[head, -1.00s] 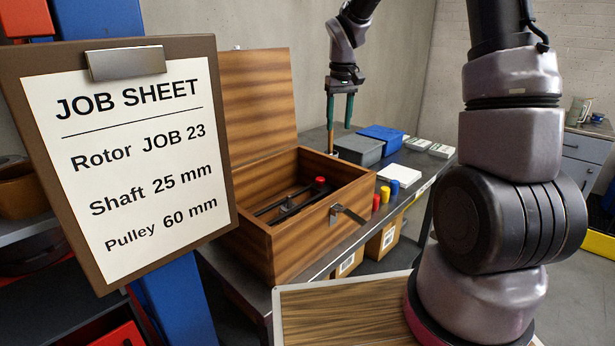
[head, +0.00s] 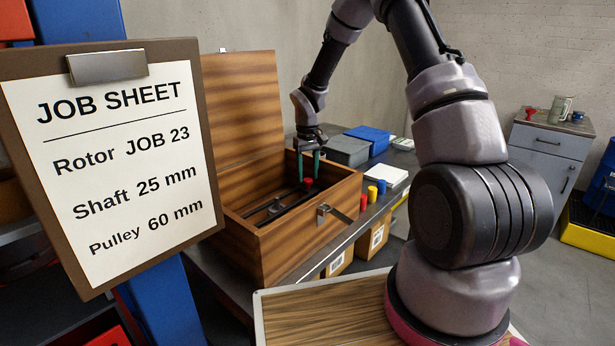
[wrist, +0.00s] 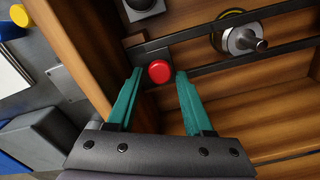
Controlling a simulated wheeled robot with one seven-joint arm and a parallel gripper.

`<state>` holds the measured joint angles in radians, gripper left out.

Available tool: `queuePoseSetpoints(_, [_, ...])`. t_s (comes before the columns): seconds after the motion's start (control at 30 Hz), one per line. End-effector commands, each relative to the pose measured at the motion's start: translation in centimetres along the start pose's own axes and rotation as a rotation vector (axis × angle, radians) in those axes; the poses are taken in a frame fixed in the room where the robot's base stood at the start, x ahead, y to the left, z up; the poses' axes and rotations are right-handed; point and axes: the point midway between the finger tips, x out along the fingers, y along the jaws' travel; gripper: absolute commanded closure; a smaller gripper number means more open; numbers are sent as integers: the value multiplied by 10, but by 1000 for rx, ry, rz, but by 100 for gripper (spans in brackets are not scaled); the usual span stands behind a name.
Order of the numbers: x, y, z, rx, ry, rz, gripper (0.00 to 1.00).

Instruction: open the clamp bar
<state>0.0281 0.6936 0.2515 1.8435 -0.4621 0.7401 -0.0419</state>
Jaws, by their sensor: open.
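A red knob (head: 307,184) stands at the right end of dark bars (head: 268,211) inside an open wooden box (head: 285,243). In the wrist view the red knob (wrist: 159,71) lies between and just beyond my fingertips. Two dark bars (wrist: 265,52) run across there, with a metal hub and shaft (wrist: 242,39) between them. I cannot tell for sure which bar is the clamp bar. My gripper (head: 308,174) is open and empty, with its green fingers pointing down above the knob; it also shows in the wrist view (wrist: 158,77).
The box lid (head: 240,105) stands up at the back. A metal latch (head: 335,213) sticks out from the box front. Red and yellow cylinders (head: 372,193), grey and blue boxes (head: 347,150) sit on the bench to the right. A job sheet (head: 115,165) fills the left.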

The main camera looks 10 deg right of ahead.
Motion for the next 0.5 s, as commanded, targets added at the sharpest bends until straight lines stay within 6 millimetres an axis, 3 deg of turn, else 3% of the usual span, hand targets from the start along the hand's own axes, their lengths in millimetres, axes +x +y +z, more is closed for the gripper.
queuePoseSetpoints(0.13, [10, 0, 0, 0, 0, 0, 48])
queuePoseSetpoints(0.4, [11, 0, 0, 1, 1, 0, 48])
queuePoseSetpoints(0.43, [11, 0, 0, 1, 1, 0, 52])
queuePoseSetpoints(0.5, [11, 0, 0, 1, 1, 0, 79])
